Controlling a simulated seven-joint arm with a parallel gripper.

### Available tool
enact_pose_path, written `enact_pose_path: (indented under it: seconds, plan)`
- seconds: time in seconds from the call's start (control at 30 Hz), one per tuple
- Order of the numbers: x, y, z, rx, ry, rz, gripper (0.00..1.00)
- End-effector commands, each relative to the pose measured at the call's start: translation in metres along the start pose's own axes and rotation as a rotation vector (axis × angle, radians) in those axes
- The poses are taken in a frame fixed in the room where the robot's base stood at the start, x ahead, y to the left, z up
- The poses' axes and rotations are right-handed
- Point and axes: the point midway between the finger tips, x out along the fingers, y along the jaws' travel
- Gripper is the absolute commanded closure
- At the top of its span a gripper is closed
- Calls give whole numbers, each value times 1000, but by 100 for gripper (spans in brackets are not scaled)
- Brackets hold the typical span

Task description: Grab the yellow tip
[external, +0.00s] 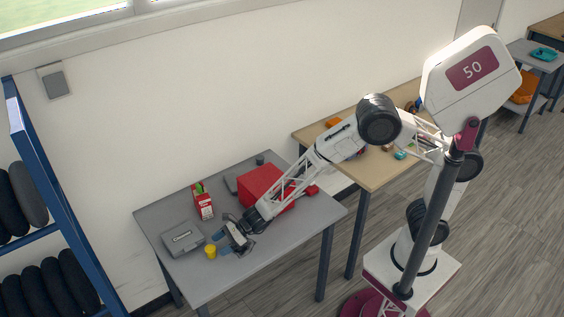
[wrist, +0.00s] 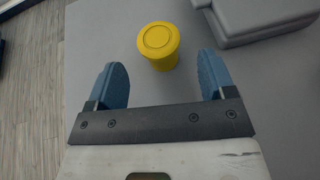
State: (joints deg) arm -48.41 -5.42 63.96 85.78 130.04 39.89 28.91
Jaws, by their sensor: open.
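The yellow tip (wrist: 158,44) is a small yellow, round-topped piece standing upright on the grey table. In the wrist view it lies just beyond my fingertips, roughly centred between them. In the external view the yellow tip (external: 210,251) is near the table's front left, just left of my gripper. My gripper (wrist: 163,72) has two blue fingers spread wide with nothing between them. In the external view my gripper (external: 223,243) is low over the table, fingers pointing left toward the tip.
A grey case (external: 183,238) sits behind the tip and also shows close by in the wrist view (wrist: 262,18). A red and white carton (external: 202,201) and a red box (external: 262,186) stand farther back. The grey table (external: 217,285) is bare toward its front edge.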

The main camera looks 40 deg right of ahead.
Motion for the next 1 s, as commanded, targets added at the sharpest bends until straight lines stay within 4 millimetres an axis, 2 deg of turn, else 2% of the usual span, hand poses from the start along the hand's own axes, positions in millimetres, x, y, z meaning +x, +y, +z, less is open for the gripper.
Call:
enact_pose_path:
  seconds: [0.27,0.73,1.0]
  plan:
    - [7,0,1,0,0,0,24]
    - [43,0,0,0,0,1,24]
    - [50,0,0,0,0,0,24]
